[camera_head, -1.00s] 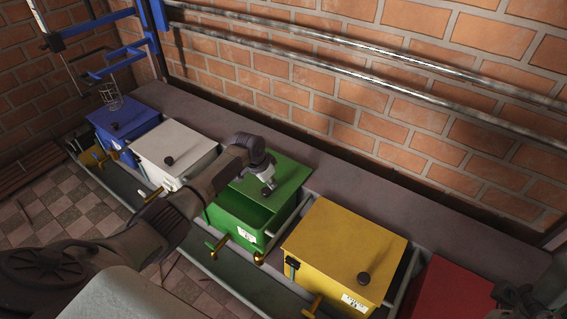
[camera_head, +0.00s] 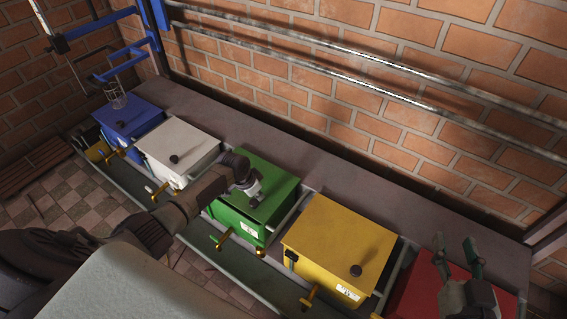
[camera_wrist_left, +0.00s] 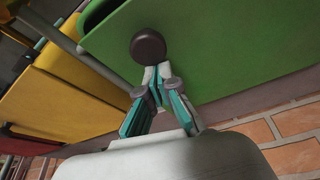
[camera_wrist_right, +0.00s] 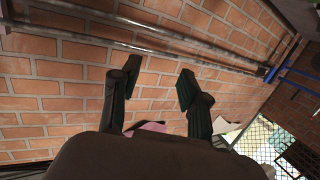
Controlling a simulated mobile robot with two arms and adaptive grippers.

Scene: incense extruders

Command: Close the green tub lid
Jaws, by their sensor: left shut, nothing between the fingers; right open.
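The green tub (camera_head: 236,226) stands between the white and yellow tubs. Its green lid (camera_head: 281,190) lies over most of the top in the head view. The left wrist view shows the lid (camera_wrist_left: 230,50) with a dark round knob (camera_wrist_left: 148,47), and a dark gap at its upper-left edge. My left gripper (camera_head: 255,200) is over the lid. Its fingers (camera_wrist_left: 157,84) are shut and empty, right beside the knob; I cannot tell whether they touch it. My right gripper (camera_head: 457,250) is open and empty above the red tub, facing the brick wall (camera_wrist_right: 60,90).
The yellow tub (camera_head: 335,235), white tub (camera_head: 190,145), blue tub (camera_head: 130,115) and red tub (camera_head: 415,290) have lids on and flank the green one in a row. Metal pipes (camera_head: 340,75) run along the wall behind.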

